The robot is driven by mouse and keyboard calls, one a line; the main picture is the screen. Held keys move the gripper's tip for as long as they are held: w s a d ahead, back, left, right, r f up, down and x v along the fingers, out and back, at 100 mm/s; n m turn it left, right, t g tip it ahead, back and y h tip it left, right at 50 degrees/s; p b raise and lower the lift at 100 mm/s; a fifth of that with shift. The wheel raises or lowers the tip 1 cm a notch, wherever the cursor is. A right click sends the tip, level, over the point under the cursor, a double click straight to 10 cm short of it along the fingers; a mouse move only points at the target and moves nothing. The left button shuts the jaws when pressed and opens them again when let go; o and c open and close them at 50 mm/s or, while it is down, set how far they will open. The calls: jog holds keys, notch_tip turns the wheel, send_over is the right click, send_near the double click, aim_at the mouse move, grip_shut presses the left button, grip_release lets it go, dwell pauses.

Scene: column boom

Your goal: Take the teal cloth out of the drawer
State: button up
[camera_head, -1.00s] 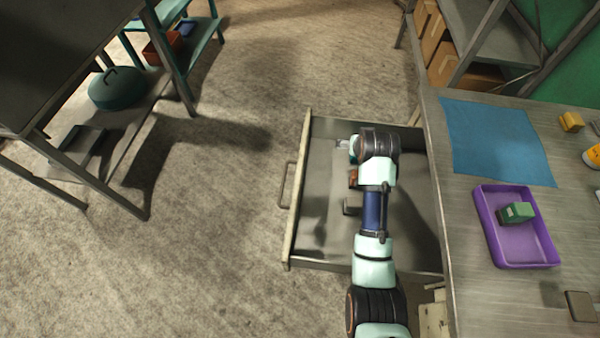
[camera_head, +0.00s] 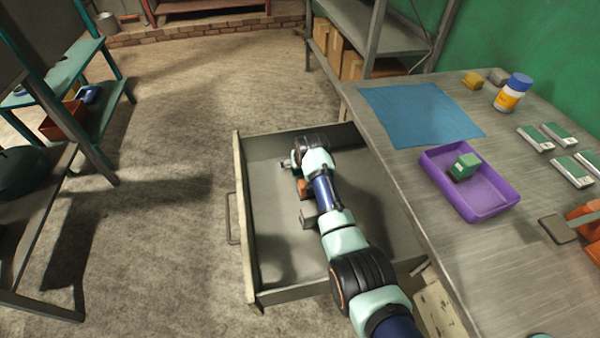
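The drawer (camera_head: 262,284) is pulled open under the workbench, and my arm reaches down into it. My gripper (camera_head: 286,164) is near the far left inside corner of the drawer. It is small and partly hidden by my wrist, so I cannot tell whether its fingers are open or shut. I cannot make out a teal cloth in the drawer; my arm hides part of the floor there. A small orange-brown thing (camera_head: 304,188) and a grey block (camera_head: 308,215) show beside my arm.
Shelving stands at left and behind. The floor left of the drawer is clear.

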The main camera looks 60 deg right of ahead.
jog(key=shift+f, duration=0.1)
jog(key=shift+c, duration=0.2)
jog(key=c, duration=1.2)
notch_tip(320, 180, up, 20)
jog(key=p, duration=0.9)
